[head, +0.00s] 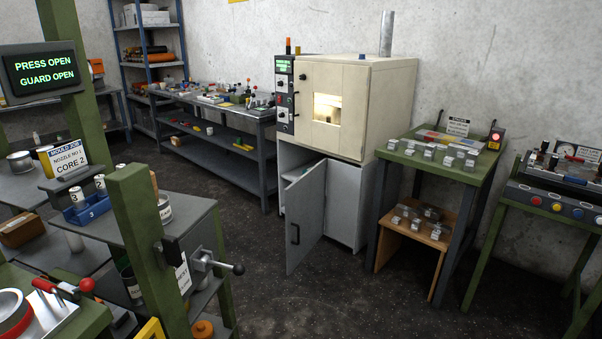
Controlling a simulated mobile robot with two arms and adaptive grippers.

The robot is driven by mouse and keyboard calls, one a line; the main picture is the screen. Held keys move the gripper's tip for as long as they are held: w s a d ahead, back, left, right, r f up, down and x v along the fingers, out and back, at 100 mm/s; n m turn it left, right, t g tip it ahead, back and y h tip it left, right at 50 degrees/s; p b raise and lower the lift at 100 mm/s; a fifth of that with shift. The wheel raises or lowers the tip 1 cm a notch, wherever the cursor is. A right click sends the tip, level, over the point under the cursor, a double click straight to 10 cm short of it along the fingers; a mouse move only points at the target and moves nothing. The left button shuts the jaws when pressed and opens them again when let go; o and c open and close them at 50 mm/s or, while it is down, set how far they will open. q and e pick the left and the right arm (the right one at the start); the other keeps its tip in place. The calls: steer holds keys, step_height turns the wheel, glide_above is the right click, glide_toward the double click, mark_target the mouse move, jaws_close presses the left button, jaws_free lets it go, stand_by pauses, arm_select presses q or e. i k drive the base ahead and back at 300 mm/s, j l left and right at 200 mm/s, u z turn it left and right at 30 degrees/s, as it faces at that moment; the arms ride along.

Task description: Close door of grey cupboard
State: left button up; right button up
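The grey cupboard (347,211) stands on the floor under a cream oven with a lit window. Its door (304,216) is hinged on the right side of the opening as far as I can see, and it stands ajar, swung out toward the room. A dark vertical handle (295,234) is on the door's left part. Part of the dark inside shows above and left of the door; the rest is hidden behind it. Neither of my grippers is in view.
A green-framed press with a grey bench (150,228) and a protruding crank handle (238,269) stands in the left foreground. A green table (430,171) with metal blocks and a wooden stool (410,236) stand right of the cupboard. Dark floor (350,295) in front of the door is clear.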

mark_target(305, 198)
steer(key=i+l, duration=0.2)
steer(key=i, duration=0.3)
steer(key=i+l, duration=0.25)
steer(key=i, duration=0.2)
steer(key=i+l, duration=0.2)
steer(key=i, duration=0.3)
steer(key=j+u, duration=0.05)
